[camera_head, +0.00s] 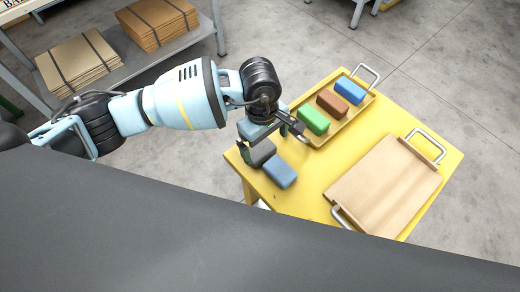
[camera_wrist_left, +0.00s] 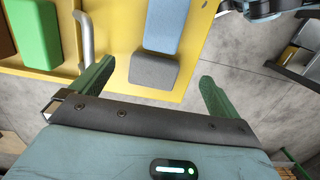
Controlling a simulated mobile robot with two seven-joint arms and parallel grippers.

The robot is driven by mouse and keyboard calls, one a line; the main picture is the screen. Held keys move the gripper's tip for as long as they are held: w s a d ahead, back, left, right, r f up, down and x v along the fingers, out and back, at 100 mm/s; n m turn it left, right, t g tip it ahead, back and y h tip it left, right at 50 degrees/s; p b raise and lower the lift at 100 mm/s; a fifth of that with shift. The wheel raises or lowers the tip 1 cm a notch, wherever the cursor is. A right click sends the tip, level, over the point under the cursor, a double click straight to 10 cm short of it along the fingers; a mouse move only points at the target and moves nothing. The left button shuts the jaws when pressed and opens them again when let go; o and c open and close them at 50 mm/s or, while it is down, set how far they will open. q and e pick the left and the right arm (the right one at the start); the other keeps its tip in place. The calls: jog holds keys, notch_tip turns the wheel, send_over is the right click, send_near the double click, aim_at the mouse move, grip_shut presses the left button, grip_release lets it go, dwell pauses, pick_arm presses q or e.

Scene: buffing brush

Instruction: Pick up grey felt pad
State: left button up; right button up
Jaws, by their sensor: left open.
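The grey felt pad (camera_head: 262,152) is a dark grey block near the left corner of the yellow table (camera_head: 310,183), partly hidden by my gripper in the head view. In the left wrist view the grey pad (camera_wrist_left: 153,71) lies near the table edge, against or very close to a blue-grey block (camera_wrist_left: 166,24). My left gripper (camera_head: 276,130) is above the pad. Its green fingers are spread wide and empty, and in the wrist view the pad shows between them. My right gripper is not in view.
A blue-grey block (camera_head: 280,172) sits beside the pad. A yellow tray (camera_head: 343,117) with a metal handle holds green, brown and blue blocks. A wooden board (camera_head: 385,185) with handles lies to the right. A shelf with cardboard stands at the left.

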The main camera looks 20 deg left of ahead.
aim_at(260, 149)
pick_arm(q)
jog(key=shift+w+a+r+t+y, duration=0.15)
jog(key=shift+w+a+r+y, duration=0.1)
jog(key=shift+w+a, duration=0.25)
jog(key=shift+w+a+r+t+y, duration=0.15)
jog(key=shift+w+a+r+y, duration=0.1)
jog(key=shift+w+a, duration=0.25)
jog(key=shift+s+f, duration=0.1)
jog(key=shift+f, duration=3.9)
jog(key=c, duration=1)
jog(key=shift+r, duration=0.5)
jog(key=r, duration=0.1)
jog(key=d, duration=0.1)
jog(key=r, duration=0.1)
jog(key=shift+s+d+r, duration=0.15)
jog(key=shift+s+r, duration=0.1)
jog(key=shift+r, duration=0.05)
jog(key=s+d, duration=0.2)
jog(key=d, duration=0.2)
jog(key=s+d+r+b, duration=0.1)
jog(key=s+d, duration=0.1)
jog(key=d, duration=0.3)
jog(key=s+d+b, duration=0.1)
jog(key=s+d, duration=0.1)
jog(key=d, duration=0.2)
jog(key=shift+d+r, duration=0.2)
jog(key=shift+d, duration=0.05)
